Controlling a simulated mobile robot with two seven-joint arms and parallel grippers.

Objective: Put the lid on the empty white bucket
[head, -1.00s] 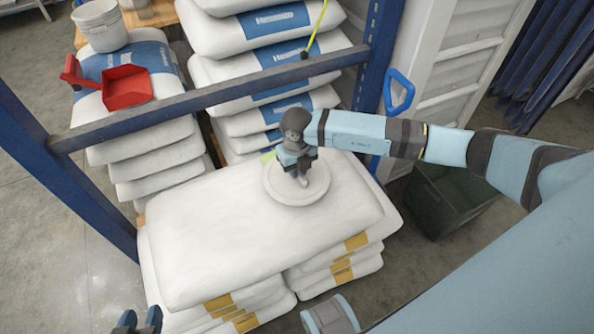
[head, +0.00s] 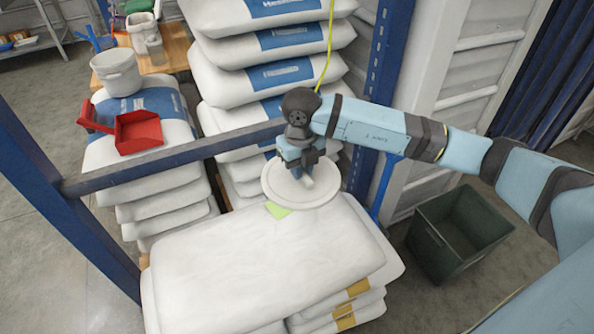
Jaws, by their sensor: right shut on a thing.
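The round white lid (head: 283,197) is in the grasp of my right gripper (head: 303,176), which is shut on it from above. The lid hangs roughly level over the back part of the front sack pile. A white bucket (head: 118,80) stands upright at the upper left on a sack pile, beyond the rail. Its top looks open; I cannot make out what is inside. The lid is well to the right of the bucket and apart from it. My left gripper is out of view.
A red scoop (head: 138,131) lies just in front of the bucket. Tall sacks (head: 265,50) stand to its right. A dark green bin (head: 455,235) is at right.

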